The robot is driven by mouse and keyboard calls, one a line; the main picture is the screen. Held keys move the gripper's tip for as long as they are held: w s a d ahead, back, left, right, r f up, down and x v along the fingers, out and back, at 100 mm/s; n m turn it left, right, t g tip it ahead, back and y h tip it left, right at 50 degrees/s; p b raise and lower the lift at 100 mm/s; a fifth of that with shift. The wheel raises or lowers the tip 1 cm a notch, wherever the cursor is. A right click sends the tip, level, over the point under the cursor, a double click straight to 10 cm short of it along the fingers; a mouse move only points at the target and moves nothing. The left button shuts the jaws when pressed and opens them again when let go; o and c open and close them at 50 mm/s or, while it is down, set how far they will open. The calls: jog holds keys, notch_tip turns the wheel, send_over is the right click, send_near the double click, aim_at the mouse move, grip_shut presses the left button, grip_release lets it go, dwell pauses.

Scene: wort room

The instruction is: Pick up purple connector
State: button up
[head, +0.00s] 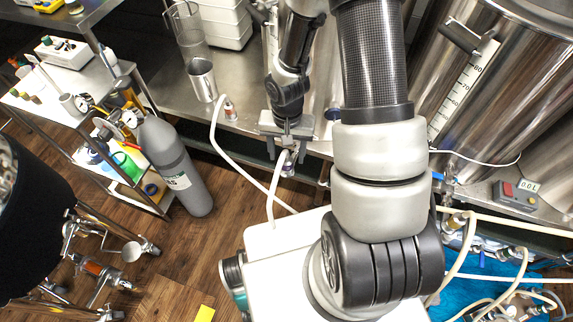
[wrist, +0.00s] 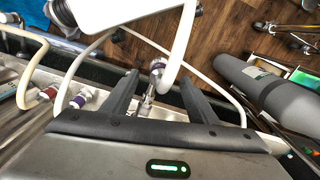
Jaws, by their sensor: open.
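A connector with a purple band (wrist: 157,66) hangs on the end of a white hose. In the wrist view it is between and slightly beyond my two fingertips, with a metal stem pointing back toward the palm. In the head view a purple-banded connector (head: 288,169) shows just below my gripper (head: 287,132). My gripper (wrist: 160,80) is open, a finger on each side of the connector, with visible gaps. I cannot tell the exact depth between them. Another purple-banded connector (wrist: 80,100) lies at the left in the wrist view.
A red-banded connector (wrist: 48,93) lies beside that second one. Another hose fitting (head: 230,111) stands on the steel bench, near a metal cup (head: 202,80). A grey gas cylinder (head: 172,165) stands left. Steel tanks (head: 505,90) stand right. White hoses loop around my gripper.

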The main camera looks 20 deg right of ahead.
aim_at(287, 165)
notch_tip(287, 165, down, 7)
jog(key=shift+w+r+b, duration=0.1)
jog(key=shift+r+b, duration=0.1)
jog(key=shift+b, duration=0.6)
jog(key=c, duration=1.2)
notch_tip(287, 165, up, 10)
jog(key=p, duration=0.2)
jog(key=shift+p, duration=0.35)
jog(key=shift+r, duration=0.1)
jog(key=shift+r+p, duration=1.75)
jog(key=shift+r, duration=0.45)
